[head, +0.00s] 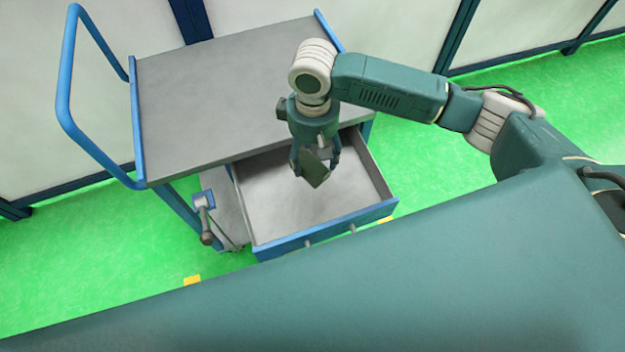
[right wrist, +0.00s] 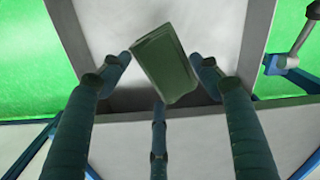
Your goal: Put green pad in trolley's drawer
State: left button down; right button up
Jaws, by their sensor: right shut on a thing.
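The green pad (right wrist: 163,66) is a small dark green block in the right wrist view, tilted between the fingers. In the head view the pad (head: 316,171) hangs from the fingertips over the drawer. My right gripper (head: 315,158) is shut on it, and the fingers also show in the right wrist view (right wrist: 164,70). The trolley's drawer (head: 325,233) is pulled open below the gripper. Its grey inside looks empty. The trolley (head: 205,95) has a grey top with blue rails. My left gripper is not in view.
A blue push handle (head: 66,90) rises at the trolley's left. A grey lever with a dark knob (head: 205,220) stands beside the drawer. The trolley top overhangs the drawer's rear. Green floor (head: 430,160) lies around, with pale wall panels behind.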

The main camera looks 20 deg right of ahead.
notch_tip(320, 180, down, 10)
jog(key=shift+r+p, duration=0.25)
jog(key=shift+p, duration=0.05)
notch_tip(320, 180, down, 4)
jog(key=shift+f, duration=0.1)
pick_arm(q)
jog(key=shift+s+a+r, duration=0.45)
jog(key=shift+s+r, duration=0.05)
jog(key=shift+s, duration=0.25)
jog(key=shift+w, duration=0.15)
pick_arm(e)
jog(key=o, duration=1)
jog(key=shift+f, duration=0.15)
notch_tip(320, 180, up, 12)
jog(key=shift+r+b, duration=0.25)
jog(key=shift+b, duration=0.4)
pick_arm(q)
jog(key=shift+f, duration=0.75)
